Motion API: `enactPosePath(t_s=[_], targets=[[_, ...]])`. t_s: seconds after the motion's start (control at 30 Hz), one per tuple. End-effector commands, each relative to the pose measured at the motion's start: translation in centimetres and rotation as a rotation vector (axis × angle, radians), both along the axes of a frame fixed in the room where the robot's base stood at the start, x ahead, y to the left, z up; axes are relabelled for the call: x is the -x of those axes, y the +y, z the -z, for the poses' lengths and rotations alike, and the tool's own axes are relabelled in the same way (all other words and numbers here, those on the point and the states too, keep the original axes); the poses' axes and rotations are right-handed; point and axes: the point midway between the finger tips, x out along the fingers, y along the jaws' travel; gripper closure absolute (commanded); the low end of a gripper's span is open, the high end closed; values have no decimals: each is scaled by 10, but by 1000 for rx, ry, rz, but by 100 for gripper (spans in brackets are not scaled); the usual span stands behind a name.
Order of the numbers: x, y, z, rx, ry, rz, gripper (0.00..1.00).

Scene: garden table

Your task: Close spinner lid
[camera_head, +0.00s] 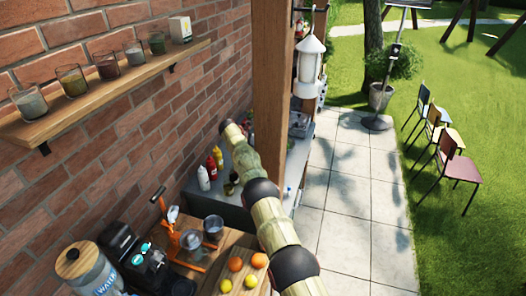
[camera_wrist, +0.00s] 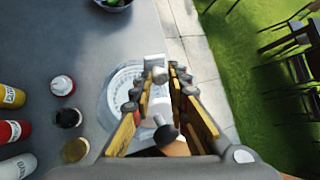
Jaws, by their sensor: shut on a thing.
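In the wrist view, my gripper (camera_wrist: 156,88) is over the grey counter, its two yellow-lined fingers pointing away from the camera. It is shut on a pale part between the fingers, which looks like part of the spinner lid (camera_wrist: 158,106); the fingers hide much of it. A grey knob-like piece (camera_wrist: 155,72) and a dark-tipped piece (camera_wrist: 166,135) show there too. The clear, round spinner (camera_wrist: 117,80) with a white slotted inside stands below and left of the fingers. I cannot tell how the lid sits on it. In the head view the gripper is hidden.
Yellow (camera_wrist: 12,96), red (camera_wrist: 14,131) and white (camera_wrist: 20,165) bottles stand at left on the counter (camera_wrist: 60,45), with small jars (camera_wrist: 66,118) nearer the spinner. A bowl (camera_wrist: 112,3) is at the top edge. A wooden post (camera_head: 271,90) rises beside my arm.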

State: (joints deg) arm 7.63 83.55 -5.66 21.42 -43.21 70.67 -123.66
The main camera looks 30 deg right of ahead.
Motion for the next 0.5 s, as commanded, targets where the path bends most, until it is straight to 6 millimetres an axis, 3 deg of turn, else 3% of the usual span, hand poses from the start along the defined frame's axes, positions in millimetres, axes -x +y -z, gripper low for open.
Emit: enactPosePath(t_s=[0.17, 0.5], targets=[[1, 0, 1, -1, 2, 0, 76], [0, 1, -1, 0, 0, 0, 76]])
